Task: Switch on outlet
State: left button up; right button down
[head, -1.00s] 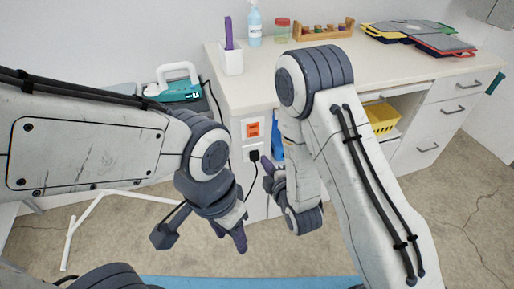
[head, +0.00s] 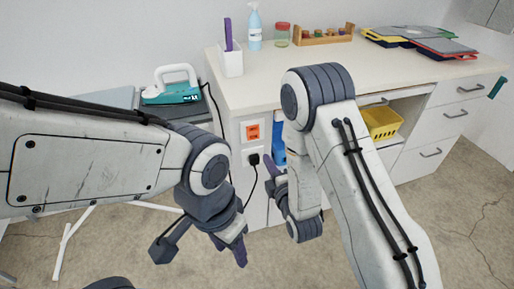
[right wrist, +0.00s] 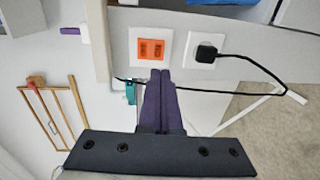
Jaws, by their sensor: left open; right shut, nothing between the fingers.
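The outlet is on the side panel of the white desk. Its orange switch (head: 252,132) sits in a white plate above a socket with a black plug (head: 253,160) and cord. In the right wrist view the orange switch (right wrist: 151,50) shows two rockers, and the plug (right wrist: 205,55) is beside it. My right gripper (head: 268,169) is shut and empty in front of the panel. Its purple fingertips (right wrist: 159,72) appear just below the switch in the wrist view; contact cannot be told. My left gripper (head: 236,248) is open and empty, lower and to the left.
An iron (head: 175,86) rests on a board left of the desk (head: 300,75). A yellow basket (head: 382,122) sits in the desk's opening. The black cord hangs near my right gripper.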

aim_at(254, 138)
jog(key=b+x, duration=0.7)
jog(key=x, duration=0.4)
jog(key=shift+s, duration=0.1)
